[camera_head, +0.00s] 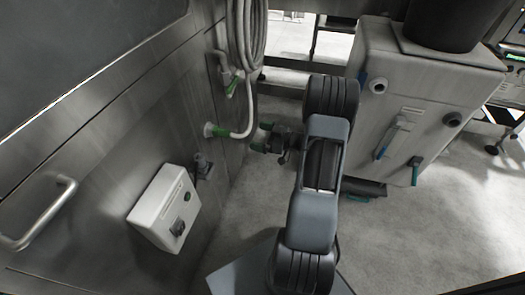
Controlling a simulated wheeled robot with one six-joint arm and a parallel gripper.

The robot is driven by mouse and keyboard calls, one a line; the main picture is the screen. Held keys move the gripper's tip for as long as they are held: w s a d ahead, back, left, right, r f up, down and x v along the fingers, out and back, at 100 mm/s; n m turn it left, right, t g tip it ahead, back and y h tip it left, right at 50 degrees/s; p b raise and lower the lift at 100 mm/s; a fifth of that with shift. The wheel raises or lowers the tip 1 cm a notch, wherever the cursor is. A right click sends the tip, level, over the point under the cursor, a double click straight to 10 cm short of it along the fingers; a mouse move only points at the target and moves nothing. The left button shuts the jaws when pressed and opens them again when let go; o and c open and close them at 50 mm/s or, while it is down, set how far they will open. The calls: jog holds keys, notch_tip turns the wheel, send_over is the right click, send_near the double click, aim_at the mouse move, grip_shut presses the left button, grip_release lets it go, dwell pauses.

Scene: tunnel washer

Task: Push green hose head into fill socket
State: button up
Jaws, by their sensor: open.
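The green hose head (222,132) is at the end of the white hose (246,122), lying horizontally against the steel wall. Its left end meets a pale round fitting (208,130), which looks like the fill socket; I cannot tell how deep the head sits in it. My gripper (262,136) is to the right of the head, beyond the hose's bend, pointing left. Its green-tipped fingers are apart, with nothing visible between them. The fingertips look close to the hose; contact cannot be told.
The hose hangs in a coil (246,35) above, beside another green-marked fitting (231,86). A grey wall fitting (203,167) and a white control box (165,208) are below. A pale cabinet (425,95) with valves stands right.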

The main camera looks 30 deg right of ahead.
aim_at(231, 134)
jog(key=shift+y, duration=0.7)
jog(key=shift+s+a+f+b+x, duration=0.1)
jog(key=shift+f+b+x, duration=0.15)
jog(key=shift+x, duration=1.7)
jog(key=shift+s+a+f+b+x, duration=0.15)
jog(key=shift+f+b+x, duration=0.1)
jog(key=shift+x, duration=1.7)
jog(key=shift+s+a+f+b+x, duration=0.1)
jog(key=shift+f+b+x, duration=0.15)
jog(key=shift+x, duration=1.7)
jog(key=shift+c, duration=0.4)
grip_shut()
jog(key=shift+s+d, duration=0.1)
jog(key=shift+s+d, duration=0.25)
